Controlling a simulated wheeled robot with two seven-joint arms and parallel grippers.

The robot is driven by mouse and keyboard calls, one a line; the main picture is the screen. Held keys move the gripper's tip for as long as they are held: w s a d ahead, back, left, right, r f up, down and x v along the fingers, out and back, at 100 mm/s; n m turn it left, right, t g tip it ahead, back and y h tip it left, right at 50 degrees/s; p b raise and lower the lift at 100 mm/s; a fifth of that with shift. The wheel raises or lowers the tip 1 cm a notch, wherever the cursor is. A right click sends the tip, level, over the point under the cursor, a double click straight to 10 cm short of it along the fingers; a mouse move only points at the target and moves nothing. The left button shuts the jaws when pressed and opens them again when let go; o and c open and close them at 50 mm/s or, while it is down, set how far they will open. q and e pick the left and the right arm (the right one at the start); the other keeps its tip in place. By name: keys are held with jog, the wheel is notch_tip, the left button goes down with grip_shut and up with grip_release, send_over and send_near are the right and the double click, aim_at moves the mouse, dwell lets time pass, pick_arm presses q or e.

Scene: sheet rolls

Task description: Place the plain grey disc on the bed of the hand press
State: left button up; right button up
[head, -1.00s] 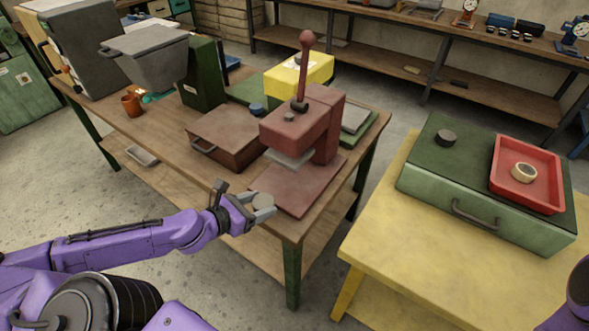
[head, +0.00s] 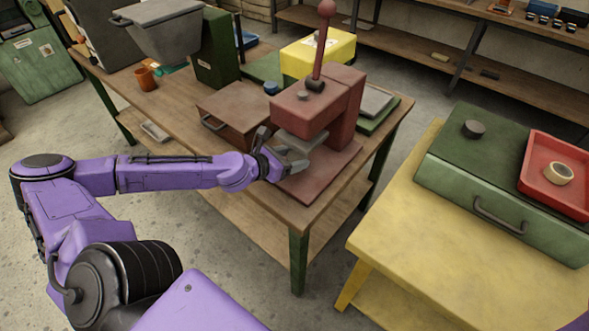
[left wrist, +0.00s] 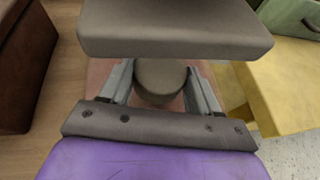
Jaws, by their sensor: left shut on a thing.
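The plain grey disc (left wrist: 160,82) is between the fingers of my left gripper (left wrist: 160,88) in the left wrist view. My left gripper also shows in the head view (head: 291,162), shut on the disc, at the near left side of the red hand press (head: 343,100). There I cannot make out the disc clearly. The fingers are low over the red bed (head: 325,176), just under the grey pressing plate (head: 302,140). That plate fills the top of the left wrist view (left wrist: 175,28). I cannot tell whether the disc touches the bed. My right gripper is not in view.
A brown box (head: 239,115) stands left of the press on the wooden table (head: 180,110). On the right, a yellow table (head: 420,235) carries a green case (head: 500,170) with a dark disc (head: 474,129) and a red tray (head: 540,192) holding a ring-like roll (head: 558,173).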

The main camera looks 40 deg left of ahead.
pick_arm(q)
jog(key=f, duration=0.1)
jog(key=f+b, duration=0.1)
jog(key=b, duration=0.1)
jog(key=shift+w+d+f, duration=0.1)
jog(key=shift+w+f, duration=0.15)
jog(key=shift+f, duration=0.15)
jog(key=shift+f+b, duration=0.35)
jog(key=shift+r, duration=0.1)
jog(key=o, duration=1.2)
jog(key=shift+c, duration=0.2)
